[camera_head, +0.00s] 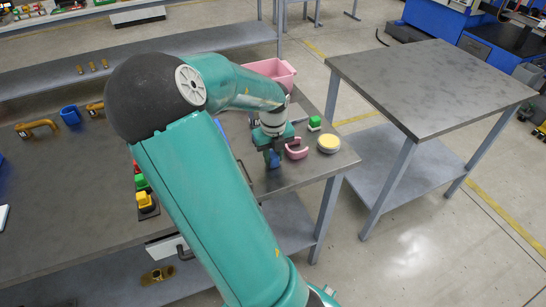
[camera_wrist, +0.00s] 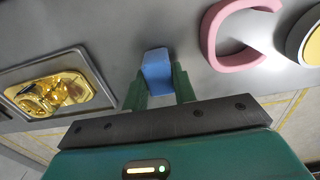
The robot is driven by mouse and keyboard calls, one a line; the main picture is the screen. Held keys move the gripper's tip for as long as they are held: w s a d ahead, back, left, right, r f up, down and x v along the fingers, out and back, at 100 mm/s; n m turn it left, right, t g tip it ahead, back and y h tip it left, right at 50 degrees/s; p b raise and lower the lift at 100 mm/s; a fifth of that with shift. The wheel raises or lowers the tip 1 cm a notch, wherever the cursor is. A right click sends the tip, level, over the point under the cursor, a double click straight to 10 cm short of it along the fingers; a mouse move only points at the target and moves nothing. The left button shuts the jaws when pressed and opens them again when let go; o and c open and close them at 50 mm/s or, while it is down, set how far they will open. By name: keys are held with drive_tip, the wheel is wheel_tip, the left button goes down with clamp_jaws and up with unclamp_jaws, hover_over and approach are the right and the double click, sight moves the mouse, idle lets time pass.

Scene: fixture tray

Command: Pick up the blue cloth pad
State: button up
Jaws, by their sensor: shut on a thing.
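The blue cloth pad (camera_wrist: 157,66) is between the two green fingers of my gripper (camera_wrist: 160,84) in the wrist view, and the jaws are shut on it. It looks like a small block with a lighter blue face. In the head view the pad (camera_head: 272,160) shows just under my gripper (camera_head: 271,152), near the right end of the long grey table (camera_head: 90,215). I cannot tell whether the pad touches the tabletop. My arm hides part of the table.
A pink curved handle (camera_head: 297,149) and a yellow round piece (camera_head: 328,143) lie right of my gripper. A second table (camera_head: 430,85) is bare.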

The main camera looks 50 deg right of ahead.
drive_tip(key=shift+r, duration=0.15)
drive_tip(key=shift+r, duration=0.6)
drive_tip(key=r, duration=0.1)
drive_tip(key=a+r, duration=0.1)
drive_tip(key=r, duration=0.1)
drive_tip(key=shift+a+r, duration=0.25)
drive_tip(key=shift+a, duration=0.1)
drive_tip(key=s+a+r, duration=0.2)
drive_tip(key=a+r, duration=0.6)
drive_tip(key=a, duration=0.4)
idle(0.4)
drive_tip(key=shift+a, duration=0.1)
drive_tip(key=o, duration=0.5)
drive_tip(key=c, duration=0.4)
